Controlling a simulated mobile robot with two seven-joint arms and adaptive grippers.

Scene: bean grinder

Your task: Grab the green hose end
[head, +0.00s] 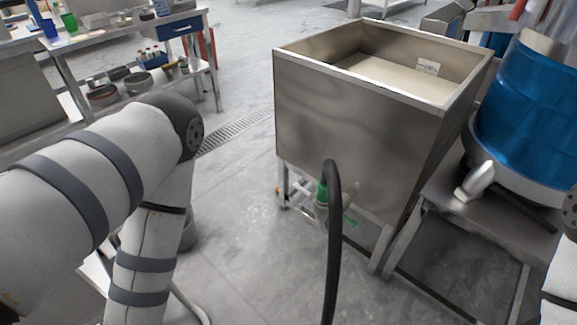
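A black hose (335,245) rises from the bottom edge of the head view and bends over at its top, in front of a steel hopper. A green hose end (321,192) shows just left of the hose's bend, below the hopper's lower front edge. The hose partly covers the fittings there, so I cannot tell exactly how the green part joins them. My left arm fills the left side of the view, but its gripper is not visible. Only a bit of my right arm shows at the right edge, without its gripper.
The steel hopper (345,125) stands on legs in the centre. A blue drum (530,110) stands on a metal stand at right. A workbench (125,35) with tools and containers is at the upper left. Open floor (240,230) with a drain grate lies between.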

